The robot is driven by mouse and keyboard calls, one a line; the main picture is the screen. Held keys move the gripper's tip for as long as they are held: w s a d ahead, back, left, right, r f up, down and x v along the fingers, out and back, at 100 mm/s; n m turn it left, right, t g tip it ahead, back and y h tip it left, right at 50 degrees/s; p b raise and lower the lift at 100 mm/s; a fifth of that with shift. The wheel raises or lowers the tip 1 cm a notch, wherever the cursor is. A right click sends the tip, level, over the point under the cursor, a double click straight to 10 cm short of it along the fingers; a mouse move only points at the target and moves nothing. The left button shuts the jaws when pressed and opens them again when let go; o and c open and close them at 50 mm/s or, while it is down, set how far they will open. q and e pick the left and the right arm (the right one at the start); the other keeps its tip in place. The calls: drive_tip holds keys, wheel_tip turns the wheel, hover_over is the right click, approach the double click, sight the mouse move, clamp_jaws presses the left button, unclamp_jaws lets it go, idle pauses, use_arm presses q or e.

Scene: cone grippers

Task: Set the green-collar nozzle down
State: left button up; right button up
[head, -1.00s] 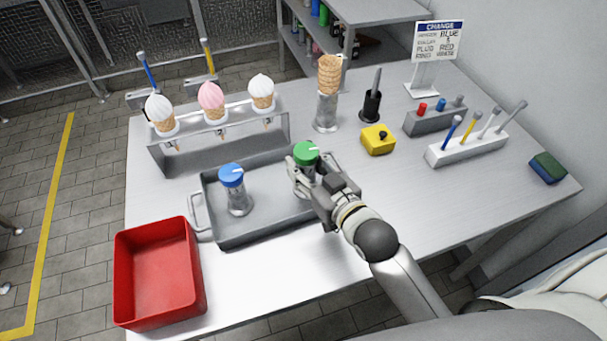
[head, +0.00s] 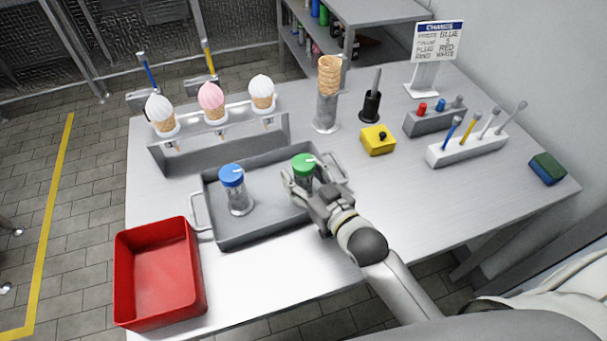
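The green-collar nozzle (head: 303,163), a clear cylinder with a green cap, stands upright at the right end of the grey tray (head: 262,232). My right gripper (head: 304,178) is around its body, one finger on each side. The fingers look spread, with a small gap at the left finger. The gripper hides the nozzle's lower part, so its contact with the tray floor is not visible. A blue-capped nozzle (head: 233,183) stands upright in the tray's left part. My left gripper is not in view.
A red bin (head: 157,312) stands at the front left. A holder with three cones (head: 218,140) is behind the tray. A cone stack (head: 329,75), yellow box (head: 378,140), white tool rack (head: 467,148) and sign (head: 437,45) stand further right. The table's right front is clear.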

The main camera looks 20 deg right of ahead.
drive_tip(key=shift+r, duration=0.15)
drive_tip(key=b+v, duration=0.1)
drive_tip(key=v, duration=1.1)
drive_tip(key=shift+s, duration=0.1)
idle(0.5)
